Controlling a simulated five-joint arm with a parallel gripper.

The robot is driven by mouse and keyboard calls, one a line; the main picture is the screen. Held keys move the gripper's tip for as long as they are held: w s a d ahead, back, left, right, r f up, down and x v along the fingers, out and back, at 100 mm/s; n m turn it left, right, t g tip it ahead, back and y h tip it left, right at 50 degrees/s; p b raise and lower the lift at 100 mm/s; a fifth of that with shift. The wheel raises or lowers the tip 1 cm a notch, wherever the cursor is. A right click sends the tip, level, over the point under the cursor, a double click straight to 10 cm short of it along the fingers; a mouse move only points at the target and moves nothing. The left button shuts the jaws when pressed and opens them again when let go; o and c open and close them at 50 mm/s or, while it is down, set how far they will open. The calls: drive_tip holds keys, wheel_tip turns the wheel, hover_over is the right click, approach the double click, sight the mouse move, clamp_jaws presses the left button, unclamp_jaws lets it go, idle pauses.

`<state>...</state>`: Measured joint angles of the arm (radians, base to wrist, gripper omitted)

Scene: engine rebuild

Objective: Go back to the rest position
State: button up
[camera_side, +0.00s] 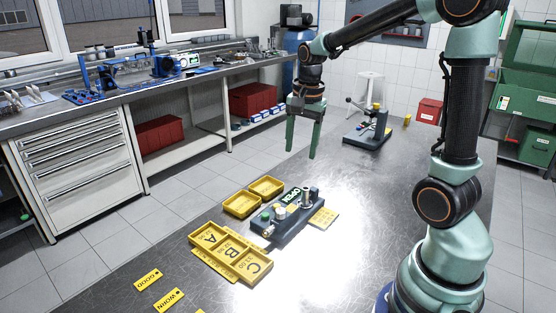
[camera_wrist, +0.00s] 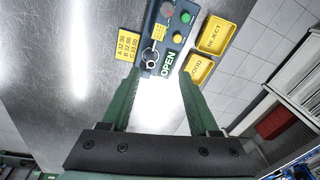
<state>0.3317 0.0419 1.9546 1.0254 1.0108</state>
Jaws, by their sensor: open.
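My gripper (camera_side: 302,148) hangs in the air above the metal table, fingers pointing down, open and empty. In the wrist view its two green fingers (camera_wrist: 165,100) stand well apart with only bare table between them. My arm reaches in from the right side of the table. The dark gauge station (camera_side: 290,215) lies in front of and below the gripper, and its OPEN display shows in the wrist view (camera_wrist: 168,64). A metal ring (camera_wrist: 151,55) sits on the station. Nothing touches the fingers.
Two small yellow trays (camera_side: 242,204) and a yellow A-B-C tray (camera_side: 208,237) stand by the station. Yellow tags (camera_side: 148,280) lie at the front left edge. A dark stand with a lever (camera_side: 368,136) is at the back. The table's middle right is clear.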

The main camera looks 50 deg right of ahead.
drive_tip(key=s+a+r+n+t, duration=0.4)
drive_tip(key=s+a+n, duration=0.4)
drive_tip(key=a+n, duration=0.4)
drive_tip(key=n, duration=0.3)
drive_tip(key=shift+a+r, duration=0.2)
drive_tip(key=shift+a, duration=0.1)
